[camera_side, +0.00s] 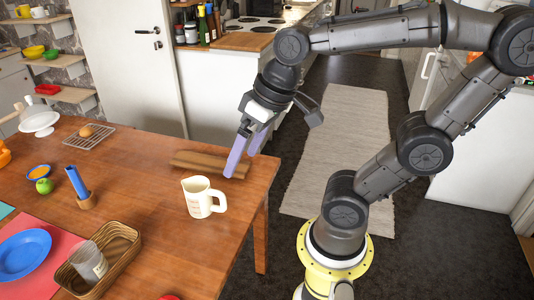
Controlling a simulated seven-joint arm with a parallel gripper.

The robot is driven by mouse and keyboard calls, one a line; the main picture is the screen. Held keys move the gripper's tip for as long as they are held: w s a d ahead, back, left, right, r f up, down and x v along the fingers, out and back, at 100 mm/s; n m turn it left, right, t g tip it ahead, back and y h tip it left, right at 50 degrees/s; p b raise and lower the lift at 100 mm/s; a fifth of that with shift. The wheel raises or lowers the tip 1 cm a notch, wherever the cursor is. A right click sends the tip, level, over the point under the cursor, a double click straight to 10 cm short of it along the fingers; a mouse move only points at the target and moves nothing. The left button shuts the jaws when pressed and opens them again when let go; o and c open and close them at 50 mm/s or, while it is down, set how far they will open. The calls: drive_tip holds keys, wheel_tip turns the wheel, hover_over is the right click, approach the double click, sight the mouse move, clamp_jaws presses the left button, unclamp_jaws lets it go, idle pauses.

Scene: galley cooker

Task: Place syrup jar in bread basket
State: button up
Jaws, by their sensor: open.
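A clear glass jar with a pale label (90,264), which looks like the syrup jar, is upright at the lower left of the side view. It appears to stand inside the left part of the wicker bread basket (122,256), which lies near the front edge of the wooden table. My gripper (243,164) is well up and to the right of both, over the right end of a wooden board. Its two lilac fingers point down, open, with nothing between them.
A cream jug (203,198) stands between my gripper and the basket. The wooden board (197,161) lies behind it. The table's right edge is near my gripper.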

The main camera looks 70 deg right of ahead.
drive_tip(key=shift+n+t+h, duration=0.6)
drive_tip(key=shift+n+t, duration=0.1)
drive_tip(key=shift+n, duration=0.1)
drive_tip(key=s, duration=0.1)
drive_tip(key=s+d, duration=0.1)
drive_tip(key=s+d+f, duration=0.1)
drive_tip(key=shift+s, duration=0.4)
